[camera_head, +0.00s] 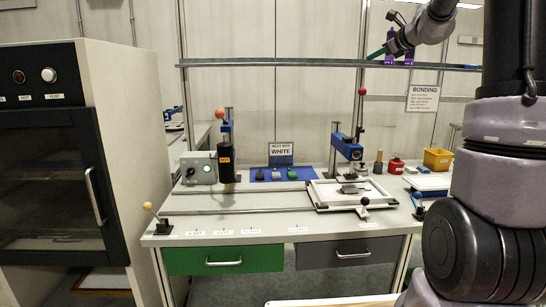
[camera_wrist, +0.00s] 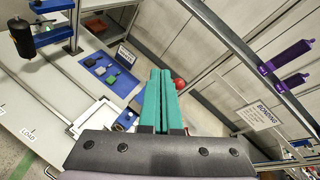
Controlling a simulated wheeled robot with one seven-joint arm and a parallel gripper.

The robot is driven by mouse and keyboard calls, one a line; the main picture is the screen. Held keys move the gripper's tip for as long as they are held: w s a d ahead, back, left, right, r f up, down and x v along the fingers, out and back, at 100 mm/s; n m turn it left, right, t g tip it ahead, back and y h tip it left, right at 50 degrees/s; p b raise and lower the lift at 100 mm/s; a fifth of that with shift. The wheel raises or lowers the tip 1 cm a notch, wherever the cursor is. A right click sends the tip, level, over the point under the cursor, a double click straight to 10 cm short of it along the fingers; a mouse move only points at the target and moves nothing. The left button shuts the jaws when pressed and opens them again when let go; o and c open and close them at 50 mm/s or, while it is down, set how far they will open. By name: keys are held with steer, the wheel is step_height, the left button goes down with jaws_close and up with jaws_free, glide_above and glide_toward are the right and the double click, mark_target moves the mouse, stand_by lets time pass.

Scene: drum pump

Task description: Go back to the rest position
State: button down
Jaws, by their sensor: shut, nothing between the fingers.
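My gripper (camera_head: 372,56) is raised at the upper right in the head view, near the overhead rail and well above the bench. Its two teal fingers (camera_wrist: 160,74) lie side by side in the wrist view, shut, with nothing held between them. In the wrist view they point toward the back wall, with a red ball knob (camera_wrist: 180,84) visible just beyond them. In the head view the fingertips are small, and their exact distance from the rail cannot be told.
The bench (camera_head: 260,230) holds a black-and-orange tool on a post (camera_head: 226,155), a blue press (camera_head: 347,148) and a yellow bin (camera_head: 438,159). The overhead rail (camera_head: 300,63) spans the bench; purple holders (camera_wrist: 289,54) hang there. A dark-doored cabinet (camera_head: 95,120) stands left.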

steer(key=s+a+f+n+g, duration=0.2)
steer(key=s+a+n, duration=0.4)
steer(key=s, duration=0.5)
steer(key=s+a+f+n+g, duration=0.1)
steer(key=s+a+n+g, duration=0.1)
steer(key=s+a+n, duration=0.7)
steer(key=s+d+f+n+g+h, duration=0.1)
steer(key=s+f+n, duration=0.3)
steer(key=s, duration=0.6)
steer(key=s+f+n+g+h, duration=0.1)
steer(key=s+f+n, duration=0.2)
steer(key=s, duration=0.7)
step_height(320, 180, down, 3)
steer(key=shift+d+r+n+h, duration=0.1)
steer(key=shift+d+n+h, duration=0.2)
steer(key=shift+d+n, duration=0.1)
